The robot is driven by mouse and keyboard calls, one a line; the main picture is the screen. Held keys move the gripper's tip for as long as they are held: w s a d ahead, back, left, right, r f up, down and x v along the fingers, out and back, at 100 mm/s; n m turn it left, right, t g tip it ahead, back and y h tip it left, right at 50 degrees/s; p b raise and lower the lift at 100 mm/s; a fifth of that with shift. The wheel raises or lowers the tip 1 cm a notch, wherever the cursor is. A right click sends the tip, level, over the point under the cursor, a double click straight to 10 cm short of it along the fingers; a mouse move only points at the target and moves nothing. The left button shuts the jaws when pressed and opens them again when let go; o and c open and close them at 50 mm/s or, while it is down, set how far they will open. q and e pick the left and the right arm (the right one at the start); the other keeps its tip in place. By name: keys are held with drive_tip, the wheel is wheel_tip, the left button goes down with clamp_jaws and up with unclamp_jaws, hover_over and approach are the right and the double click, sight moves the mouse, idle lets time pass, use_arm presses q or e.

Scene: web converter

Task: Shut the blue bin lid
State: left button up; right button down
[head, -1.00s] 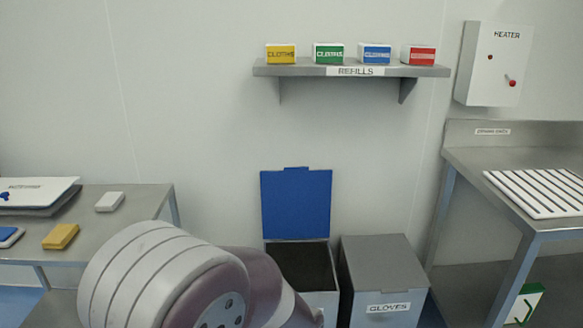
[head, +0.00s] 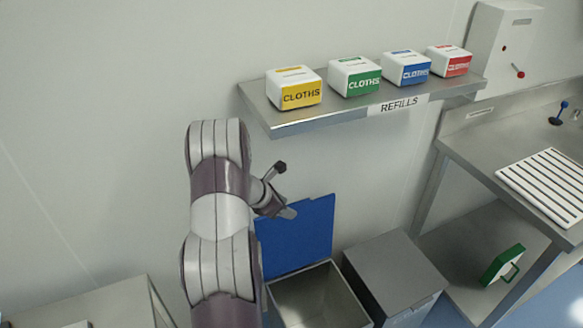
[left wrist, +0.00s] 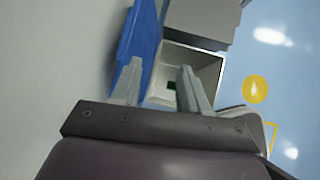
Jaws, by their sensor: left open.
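The blue bin lid (head: 297,236) stands open and upright against the wall, hinged at the back of the open grey bin (head: 316,298). My left gripper (head: 286,190) is open and empty at the lid's top edge in the head view; I cannot tell whether it touches the lid. My arm hides the lid's left part. In the left wrist view, the open fingers of the left gripper (left wrist: 158,80) show over the bin opening (left wrist: 190,60), with the lid (left wrist: 139,45) at upper left. Something small and green lies inside the bin. My right gripper is not in view.
A closed grey bin (head: 392,272) stands right of the open one. A refills shelf (head: 350,112) with cloth boxes hangs above my gripper. A steel bench (head: 480,145) stands at right, with a green-edged item (head: 503,264) on its lower shelf. A table corner (head: 95,305) is at lower left.

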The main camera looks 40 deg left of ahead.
sight(294, 203)
use_arm(q)
drive_tip(key=a+r+n+t, duration=0.1)
drive_tip(key=a+n, duration=0.2)
drive_tip(key=a, duration=0.2)
drive_tip(key=shift+n+y, duration=0.3)
drive_tip(key=shift+y, duration=0.3)
drive_tip(key=p+x, duration=0.1)
drive_tip(key=x, duration=1)
drive_tip(key=shift+a+p, duration=0.1)
drive_tip(key=shift+p, duration=0.3)
drive_tip(key=shift+w+d+f, duration=0.25)
drive_tip(key=shift+w+f, duration=0.05)
drive_tip(key=shift+f, duration=0.05)
drive_tip(key=shift+w+f, duration=0.1)
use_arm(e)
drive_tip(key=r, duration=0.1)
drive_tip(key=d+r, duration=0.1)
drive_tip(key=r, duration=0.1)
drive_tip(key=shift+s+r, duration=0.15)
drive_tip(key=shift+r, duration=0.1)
use_arm(q)
drive_tip(key=shift+a, duration=0.1)
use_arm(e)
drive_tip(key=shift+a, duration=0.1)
use_arm(q)
clamp_jaws()
